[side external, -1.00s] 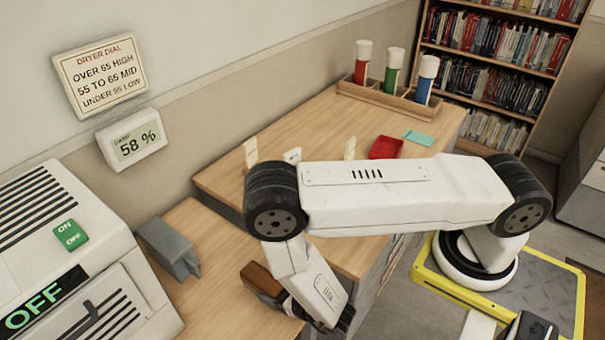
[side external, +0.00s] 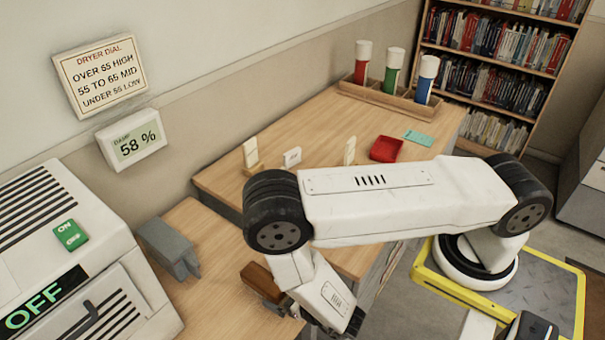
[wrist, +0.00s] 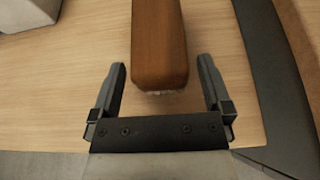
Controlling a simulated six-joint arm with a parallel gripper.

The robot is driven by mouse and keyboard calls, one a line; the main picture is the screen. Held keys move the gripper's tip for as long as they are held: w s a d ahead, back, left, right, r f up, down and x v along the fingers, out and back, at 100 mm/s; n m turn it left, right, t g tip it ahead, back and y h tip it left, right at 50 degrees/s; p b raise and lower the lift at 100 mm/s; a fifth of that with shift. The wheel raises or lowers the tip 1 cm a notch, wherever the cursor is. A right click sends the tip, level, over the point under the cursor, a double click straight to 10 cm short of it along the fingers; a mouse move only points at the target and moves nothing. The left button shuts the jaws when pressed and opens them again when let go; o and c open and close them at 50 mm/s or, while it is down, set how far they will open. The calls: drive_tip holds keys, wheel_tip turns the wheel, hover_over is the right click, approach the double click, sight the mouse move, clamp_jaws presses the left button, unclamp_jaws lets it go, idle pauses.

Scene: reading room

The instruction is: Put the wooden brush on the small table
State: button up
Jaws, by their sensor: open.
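The wooden brush (side external: 262,281) is a brown block at the bottom middle of the side view. It appears to lie on the small table (side external: 215,305), the lower pale wood top. In the wrist view the brush (wrist: 158,45) runs away from me, with a whitish fringe low on its near end. My gripper (wrist: 161,68) is open, one finger on each side of the near end, with visible gaps. In the side view my gripper (side external: 290,305) is right beside the brush and its fingers are mostly hidden.
A grey block-like device (side external: 170,248) stands left of the brush, beside the white dryer (side external: 75,250). The higher desk (side external: 310,125) holds small cards, a red tray (side external: 386,149) and a rack of tubes (side external: 390,98). A dark curved edge (wrist: 270,80) borders the wrist view's right.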

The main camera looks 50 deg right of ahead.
drive_tip(key=shift+v, duration=2.65)
